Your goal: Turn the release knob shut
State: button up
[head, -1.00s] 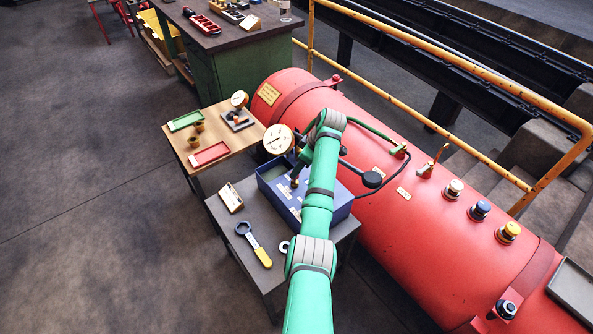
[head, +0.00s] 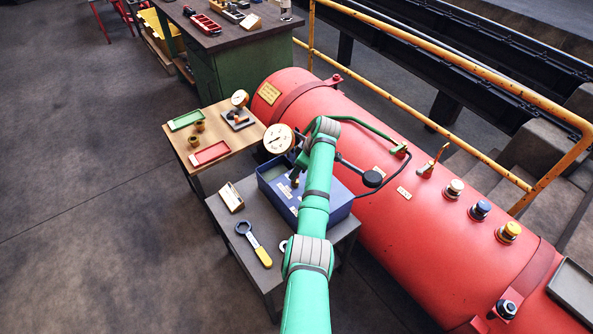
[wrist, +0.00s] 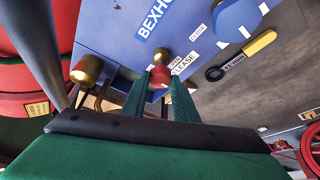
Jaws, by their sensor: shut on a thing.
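The release knob (wrist: 159,77) is a small red knob on the blue box, beside a white label reading "RELEASE" in the wrist view. My gripper (wrist: 160,84) has its two green fingers on either side of the knob, shut on it. The blue box (head: 339,210) stands on a grey table in the head view, where my green arm hides the knob and my gripper. A round white gauge (head: 279,139) rises at the box's back left.
The large red tank (head: 420,235) lies close along the box's right side, with a dark hose between them. Another table stands behind with trays.

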jog(key=shift+m, duration=0.4)
jog(key=shift+a+m+t, duration=0.2)
jog(key=shift+m+t, duration=0.2)
jog(key=shift+m, duration=0.1)
jog(key=shift+m+h, duration=0.3)
jog(key=shift+m, duration=0.2)
jog(key=m+t, duration=0.1)
jog(key=m, duration=0.1)
jog(key=shift+s+d+m+h, duration=0.1)
jog(key=shift+s+m+h, duration=0.05)
jog(key=shift+m+h, duration=0.2)
jog(key=m+h, duration=0.1)
jog(key=m, duration=0.2)
jog(key=shift+s+m+t, duration=0.1)
jog(key=shift+m+t, duration=0.15)
jog(key=shift+t, duration=0.05)
jog(key=m, duration=0.1)
jog(key=m+h, duration=0.1)
jog(key=m, duration=0.1)
jog(key=m+h, duration=0.1)
jog(key=shift+a+m, duration=0.3)
jog(key=shift+a+m+h, duration=0.1)
jog(key=shift+m+h, duration=0.75)
jog(key=shift+m, duration=1.35)
